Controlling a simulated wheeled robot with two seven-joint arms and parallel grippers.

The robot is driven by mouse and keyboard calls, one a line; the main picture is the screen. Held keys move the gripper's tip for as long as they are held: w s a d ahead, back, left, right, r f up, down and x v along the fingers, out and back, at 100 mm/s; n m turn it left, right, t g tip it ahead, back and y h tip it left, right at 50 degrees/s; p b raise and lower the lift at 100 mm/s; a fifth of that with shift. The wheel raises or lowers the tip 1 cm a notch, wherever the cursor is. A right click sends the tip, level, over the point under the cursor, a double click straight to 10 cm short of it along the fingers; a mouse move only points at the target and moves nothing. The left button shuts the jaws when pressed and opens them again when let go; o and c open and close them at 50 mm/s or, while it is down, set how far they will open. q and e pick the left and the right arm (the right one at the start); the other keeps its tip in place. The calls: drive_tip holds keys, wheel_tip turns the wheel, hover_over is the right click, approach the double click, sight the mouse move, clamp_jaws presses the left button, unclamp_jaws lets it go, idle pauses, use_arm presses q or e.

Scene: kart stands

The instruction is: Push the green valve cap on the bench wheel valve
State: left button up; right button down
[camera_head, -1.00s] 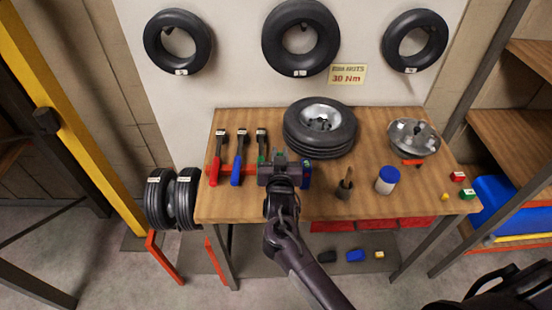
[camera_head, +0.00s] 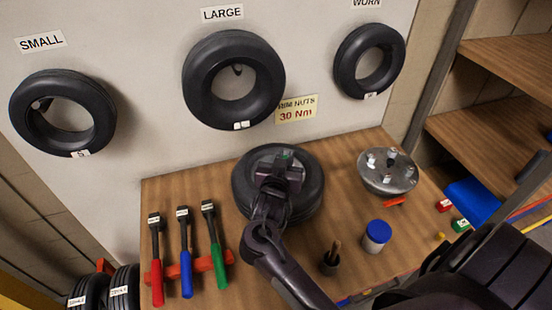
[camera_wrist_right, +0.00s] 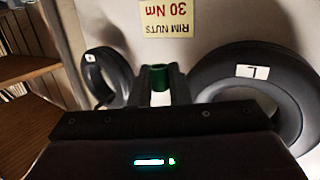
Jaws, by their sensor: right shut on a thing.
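The bench wheel (camera_head: 313,192) lies flat on the workbench, a black tyre with a pale metal hub. My right gripper (camera_head: 285,160) is over the hub and covers much of it. It is shut on the green valve cap (camera_head: 286,154), which shows as a small green spot in the head view. In the right wrist view the green cap (camera_wrist_right: 159,77) sits between the two dark fingers (camera_wrist_right: 159,92). The wheel's valve is hidden, so I cannot tell whether the cap touches it. My left gripper is not in view.
Red, blue and green-handled tools (camera_head: 186,255) lie on the bench (camera_head: 215,180) at left. A blue-lidded jar (camera_head: 377,236), a brush pot (camera_head: 331,262) and a metal hub (camera_head: 388,172) stand at right. Tyres (camera_head: 234,80) hang on the wall behind.

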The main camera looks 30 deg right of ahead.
drive_tip(key=shift+s+a+r, duration=0.1)
drive_tip(key=shift+s+r, duration=0.1)
drive_tip(key=shift+s, duration=0.1)
drive_tip(key=shift+w+f+p, duration=0.1)
drive_tip(key=shift+w+p, duration=0.15)
drive_tip(key=shift+p, duration=0.05)
drive_tip(key=shift+f+b, duration=0.65)
drive_tip(key=shift+f, duration=0.1)
drive_tip(key=shift+s+f, duration=0.1)
drive_tip(key=shift+f, duration=0.25)
drive_tip(key=shift+f+b, duration=1.45)
drive_tip(key=shift+f, duration=0.3)
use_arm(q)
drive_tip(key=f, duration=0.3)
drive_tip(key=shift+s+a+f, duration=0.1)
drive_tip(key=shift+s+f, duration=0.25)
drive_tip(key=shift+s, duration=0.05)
use_arm(e)
drive_tip(key=shift+f, duration=0.1)
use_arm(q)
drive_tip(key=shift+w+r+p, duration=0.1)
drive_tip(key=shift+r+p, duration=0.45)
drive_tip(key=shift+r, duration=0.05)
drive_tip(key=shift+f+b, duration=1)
use_arm(e)
drive_tip(key=shift+f, duration=1.5)
drive_tip(key=c, duration=1.3)
unclamp_jaws()
drive_tip(key=shift+f, duration=0.15)
